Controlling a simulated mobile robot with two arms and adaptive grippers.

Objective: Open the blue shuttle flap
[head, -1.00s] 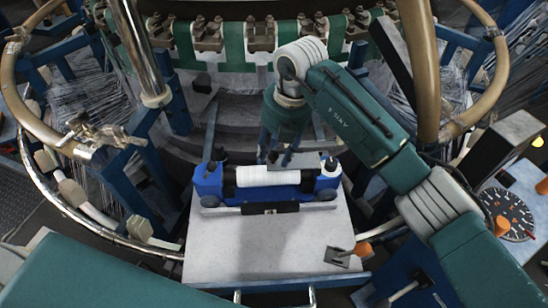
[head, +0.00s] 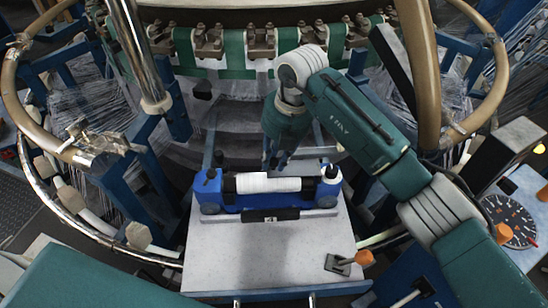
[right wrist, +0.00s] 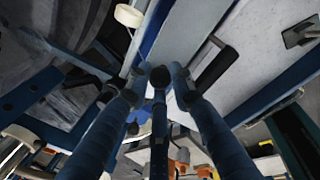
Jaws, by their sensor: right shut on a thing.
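The blue shuttle (head: 210,192) lies across a pale table, with a white bobbin (head: 262,184) along its middle. My right gripper (head: 276,164) reaches down just behind the shuttle, at its back edge. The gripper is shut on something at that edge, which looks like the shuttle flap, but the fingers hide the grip. My left gripper is out of view; only my left arm shows at the lower left.
The pale table (head: 225,260) is bare in front of the shuttle. A lever with an orange knob (head: 363,258) stands at its front right. A dial (head: 511,222) is at far right. The loom ring (head: 22,85) and posts surround the table.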

